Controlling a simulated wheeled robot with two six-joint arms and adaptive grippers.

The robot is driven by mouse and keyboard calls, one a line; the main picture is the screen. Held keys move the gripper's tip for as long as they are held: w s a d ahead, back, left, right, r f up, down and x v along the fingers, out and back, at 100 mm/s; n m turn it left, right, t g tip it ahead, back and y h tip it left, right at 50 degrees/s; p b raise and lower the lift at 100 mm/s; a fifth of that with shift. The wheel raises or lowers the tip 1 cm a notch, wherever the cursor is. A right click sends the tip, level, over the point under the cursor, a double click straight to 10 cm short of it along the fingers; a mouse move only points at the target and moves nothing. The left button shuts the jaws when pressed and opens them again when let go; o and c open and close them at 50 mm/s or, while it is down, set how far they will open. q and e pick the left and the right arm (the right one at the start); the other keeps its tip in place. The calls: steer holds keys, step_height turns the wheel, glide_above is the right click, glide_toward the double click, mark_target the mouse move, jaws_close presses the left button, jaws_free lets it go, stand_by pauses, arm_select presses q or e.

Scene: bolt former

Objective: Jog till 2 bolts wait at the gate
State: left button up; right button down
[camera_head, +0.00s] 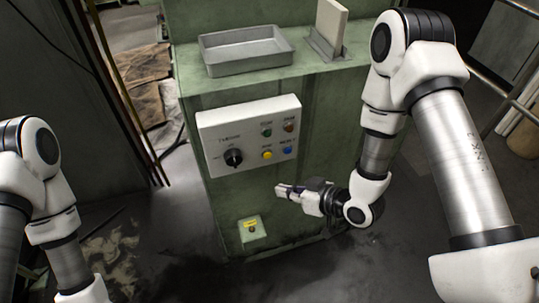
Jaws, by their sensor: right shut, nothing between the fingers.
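A white control panel (222,122) is on the front of the green machine (330,130). It has a black rotary knob (233,157) and green (266,132), red (289,127), yellow (267,155) and blue (287,150) buttons. Their labels are too small to read surely. My right gripper (281,190) is shut and empty, below the blue and yellow buttons and apart from them. It points left. No bolts can be made out, and I cannot tell where the gate is. My left arm shows at the left edge, but its gripper is out of view.
A grey tray (247,66), seemingly empty, sits on the machine's ledge. A pale upright plate (331,22) in a grey holder stands right of it. A small box with a yellow top (251,226) is low on the machine. Dark floor lies left of the machine.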

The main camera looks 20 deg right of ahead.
steer(key=w, duration=0.8)
steer(key=shift+w+a, duration=0.25)
steer(key=shift+w, duration=0.1)
stand_by(1.0)
steer(key=shift+w, duration=0.3)
steer(key=shift+w, duration=0.45)
stand_by(0.5)
steer(key=shift+s, duration=0.1)
stand_by(2.0)
steer(key=shift+s, duration=0.75)
steer(key=shift+s+d, duration=0.1)
steer(key=shift+s, duration=2.4)
